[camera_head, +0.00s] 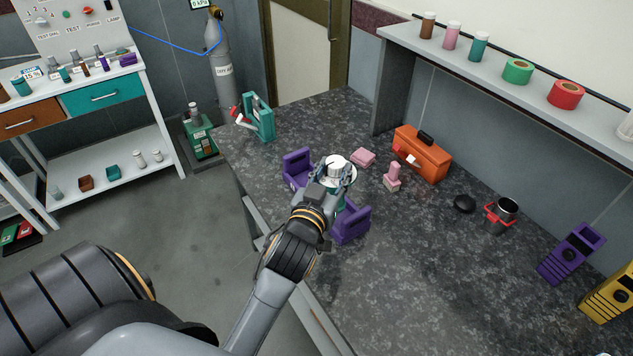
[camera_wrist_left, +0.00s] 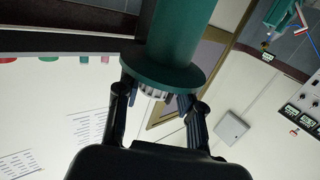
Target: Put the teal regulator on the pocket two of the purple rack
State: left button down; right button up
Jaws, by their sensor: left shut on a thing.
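The teal regulator is in my left gripper (camera_head: 330,180). In the head view its white round top (camera_head: 337,162) shows above the fingers. In the left wrist view its teal cylinder and flange (camera_wrist_left: 180,40) stand between the fingers (camera_wrist_left: 156,95), which are shut on it. The purple rack (camera_head: 351,224) lies under and around the gripper on the dark counter. One purple end (camera_head: 296,163) shows left of the gripper and the other right of it. The rack's middle and its pockets are hidden by the gripper, so I cannot tell whether the regulator touches it. My right gripper is not in view.
A teal stand (camera_head: 262,119) is at the far left of the counter. The counter's front right (camera_head: 430,290) is clear.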

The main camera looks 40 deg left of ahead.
pick_arm(q)
jog(key=w+a+f+p, duration=0.1)
jog(key=w+a+f, duration=0.7)
jog(key=f, duration=0.4)
jog(key=shift+w+a, duration=0.25)
jog(key=shift+w, duration=0.15)
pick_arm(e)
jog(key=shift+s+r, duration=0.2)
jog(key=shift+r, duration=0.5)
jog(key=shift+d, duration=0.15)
pick_arm(q)
jog(key=shift+f, duration=0.15)
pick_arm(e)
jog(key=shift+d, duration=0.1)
pick_arm(q)
jog(key=shift+f, duration=0.15)
jog(key=c, duration=0.8)
grip_release()
jog(key=shift+c, duration=0.2)
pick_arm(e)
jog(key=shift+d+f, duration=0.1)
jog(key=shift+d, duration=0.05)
